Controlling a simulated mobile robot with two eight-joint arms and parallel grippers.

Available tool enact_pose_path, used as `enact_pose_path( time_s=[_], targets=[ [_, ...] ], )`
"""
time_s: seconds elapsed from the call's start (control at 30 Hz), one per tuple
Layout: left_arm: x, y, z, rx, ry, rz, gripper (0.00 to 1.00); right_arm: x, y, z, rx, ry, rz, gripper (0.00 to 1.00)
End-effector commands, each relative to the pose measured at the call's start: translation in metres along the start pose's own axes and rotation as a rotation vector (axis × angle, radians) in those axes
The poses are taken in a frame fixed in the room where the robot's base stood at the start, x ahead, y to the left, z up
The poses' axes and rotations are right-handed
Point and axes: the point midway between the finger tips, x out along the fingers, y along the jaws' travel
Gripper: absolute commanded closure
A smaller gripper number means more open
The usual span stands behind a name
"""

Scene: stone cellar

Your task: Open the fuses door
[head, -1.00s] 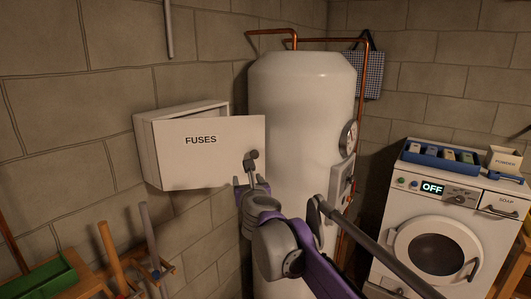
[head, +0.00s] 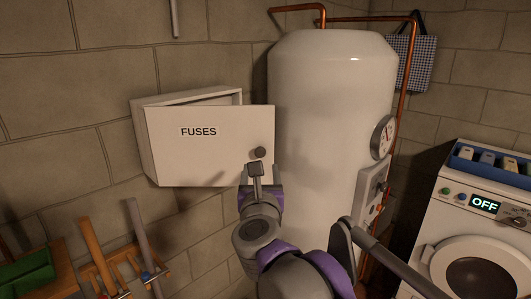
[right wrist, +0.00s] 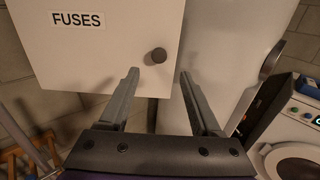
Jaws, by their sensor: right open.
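The fuses door (head: 215,158) is a white panel labelled FUSES on a white wall box (head: 143,140). It stands ajar, swung out from the box, with a gap showing along the top. Its dark round knob (head: 260,152) is near the right edge. My right gripper (head: 257,170) is open and empty, just below the knob in the head view. In the right wrist view the open fingers (right wrist: 158,75) point toward the knob (right wrist: 159,55), which lies just beyond and between the tips, not gripped. My left gripper is not in view.
A white boiler (head: 330,110) with copper pipes and a gauge (head: 383,137) stands close to the door's right. A washing machine (head: 480,235) is at the right. A wooden rack with tool handles (head: 97,250) and a green tray (head: 28,272) are low at the left.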

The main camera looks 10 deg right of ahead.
Motion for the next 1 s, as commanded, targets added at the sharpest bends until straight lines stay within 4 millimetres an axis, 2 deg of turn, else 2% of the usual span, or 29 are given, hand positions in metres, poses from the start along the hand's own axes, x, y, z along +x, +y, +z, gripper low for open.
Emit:
enact_pose_path(
  time_s=[0.3, 0.5, 0.7, 0.97, 1.0],
  targets=[
    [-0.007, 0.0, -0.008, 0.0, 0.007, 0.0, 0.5, 0.058, -0.001, 0.002, -0.001, -0.001, -0.003, 0.35],
    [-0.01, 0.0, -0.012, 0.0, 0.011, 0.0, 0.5, 0.088, -0.001, 0.001, -0.001, 0.0, -0.001, 0.35],
    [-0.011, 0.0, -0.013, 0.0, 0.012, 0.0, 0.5, 0.101, -0.001, 0.0, -0.002, 0.0, 0.0, 0.35],
    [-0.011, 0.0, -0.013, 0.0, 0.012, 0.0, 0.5, 0.101, -0.001, 0.0, -0.001, 0.001, 0.0, 0.35],
    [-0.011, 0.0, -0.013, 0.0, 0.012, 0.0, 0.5, 0.101, -0.001, 0.0, -0.001, 0.001, 0.0, 0.43]
  ],
)
